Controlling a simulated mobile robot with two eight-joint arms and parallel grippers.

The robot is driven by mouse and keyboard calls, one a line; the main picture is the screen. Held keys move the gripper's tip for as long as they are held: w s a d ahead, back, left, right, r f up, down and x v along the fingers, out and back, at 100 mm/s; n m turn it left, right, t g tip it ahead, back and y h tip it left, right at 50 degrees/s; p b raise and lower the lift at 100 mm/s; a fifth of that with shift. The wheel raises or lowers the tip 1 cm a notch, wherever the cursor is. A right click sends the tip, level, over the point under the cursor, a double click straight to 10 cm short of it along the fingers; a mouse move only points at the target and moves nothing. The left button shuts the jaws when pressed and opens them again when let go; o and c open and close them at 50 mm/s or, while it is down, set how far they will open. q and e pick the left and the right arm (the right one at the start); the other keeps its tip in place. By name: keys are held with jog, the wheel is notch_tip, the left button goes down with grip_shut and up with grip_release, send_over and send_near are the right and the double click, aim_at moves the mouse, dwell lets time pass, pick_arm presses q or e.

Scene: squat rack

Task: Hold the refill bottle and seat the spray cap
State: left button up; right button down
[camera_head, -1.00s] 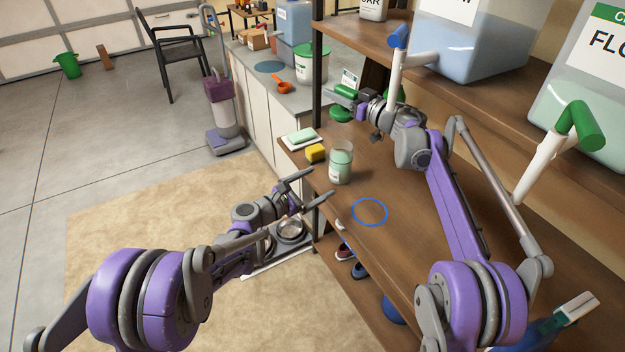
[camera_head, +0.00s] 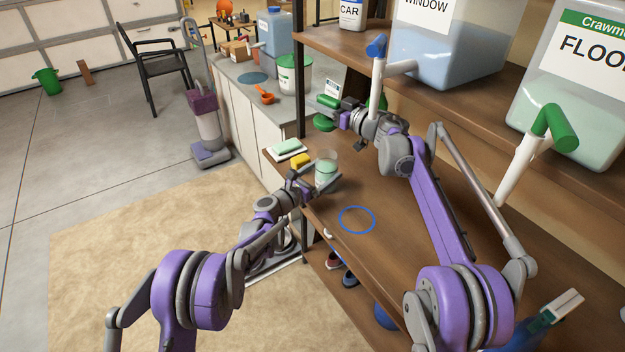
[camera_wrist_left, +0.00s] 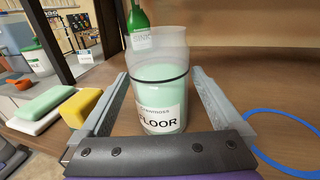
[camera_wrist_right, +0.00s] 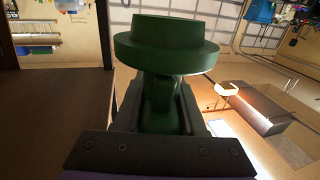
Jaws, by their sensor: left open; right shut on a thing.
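The refill bottle (camera_head: 326,172) is clear, holds pale green liquid and stands upright on the wooden shelf. In the left wrist view the bottle (camera_wrist_left: 160,90) has a white FLOOR label and a dark ring line, and its top is uncapped. My left gripper (camera_head: 318,178) is open at the bottle, its fingers on either side of it; contact cannot be told. My right gripper (camera_head: 330,108) is shut on the green spray cap (camera_head: 325,122), held above the shelf beyond the bottle. The cap (camera_wrist_right: 167,45) fills the upper middle of the right wrist view.
A blue ring mark (camera_head: 357,220) is on clear shelf. Large dispensers (camera_head: 455,45) stand on the upper shelf. A green bottle (camera_wrist_left: 139,25) stands behind.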

pick_arm(q)
jog(key=shift+w+d, duration=0.45)
jog(key=shift+w, duration=0.1)
grip_shut()
dwell(0.7)
dwell(0.8)
dwell(1.0)
